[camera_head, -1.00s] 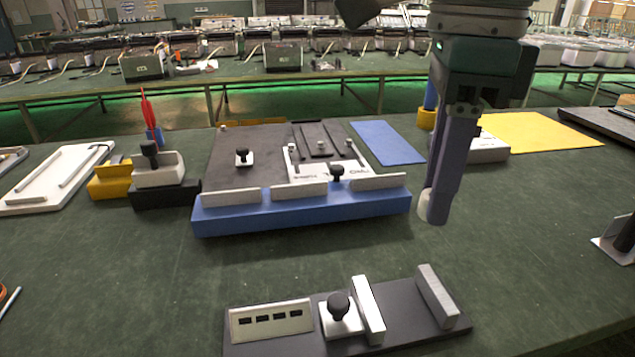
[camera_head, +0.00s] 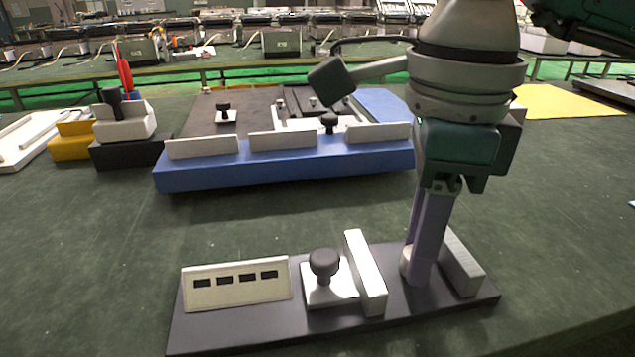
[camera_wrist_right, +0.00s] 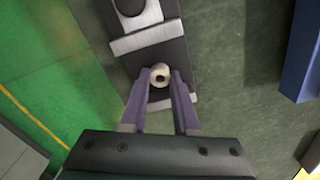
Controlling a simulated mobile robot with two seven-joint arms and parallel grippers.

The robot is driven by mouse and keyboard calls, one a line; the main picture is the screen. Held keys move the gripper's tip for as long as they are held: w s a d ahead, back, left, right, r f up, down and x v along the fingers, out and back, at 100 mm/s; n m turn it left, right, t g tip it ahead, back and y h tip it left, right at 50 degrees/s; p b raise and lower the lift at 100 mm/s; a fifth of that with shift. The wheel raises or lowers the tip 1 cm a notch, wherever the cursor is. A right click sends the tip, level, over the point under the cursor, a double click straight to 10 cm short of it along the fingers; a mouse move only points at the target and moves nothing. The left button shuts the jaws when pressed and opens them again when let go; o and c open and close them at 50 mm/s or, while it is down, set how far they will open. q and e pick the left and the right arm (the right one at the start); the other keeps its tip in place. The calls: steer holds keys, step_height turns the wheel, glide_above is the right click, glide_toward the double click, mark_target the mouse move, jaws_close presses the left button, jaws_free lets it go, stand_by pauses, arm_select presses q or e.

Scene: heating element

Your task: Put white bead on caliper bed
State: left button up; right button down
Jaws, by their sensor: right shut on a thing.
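The white bead (camera_head: 405,263) is round with a hole, which shows in the right wrist view (camera_wrist_right: 160,75). My right gripper (camera_head: 417,275) has its purple fingers shut on the bead; they also show in the right wrist view (camera_wrist_right: 161,84). The caliper bed (camera_head: 397,300) is the dark base at the front, carrying a grey sliding jaw (camera_head: 366,273) on the left and a grey end jaw (camera_head: 461,263) on the right. The bead is low over the bed between these jaws. I cannot tell whether it touches the bed. My left gripper is out of view.
On the same base stand a black-knobbed block (camera_head: 325,275) and a panel with dark slots (camera_head: 236,284). A blue-fronted fixture (camera_head: 280,168) lies behind. A yellow block (camera_head: 72,141) and a white block (camera_head: 125,120) are at the left. Green table surface is clear between fixture and caliper.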

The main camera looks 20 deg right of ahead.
steer(key=shift+f, duration=0.25)
steer(key=c, duration=0.7)
jaws_free()
steer(key=shift+r, duration=0.1)
steer(key=shift+o, duration=0.2)
steer(key=shift+r, duration=0.25)
step_height(320, 180, up, 12)
steer(key=p, duration=0.1)
steer(key=shift+p, duration=0.3)
steer(key=shift+f, duration=0.1)
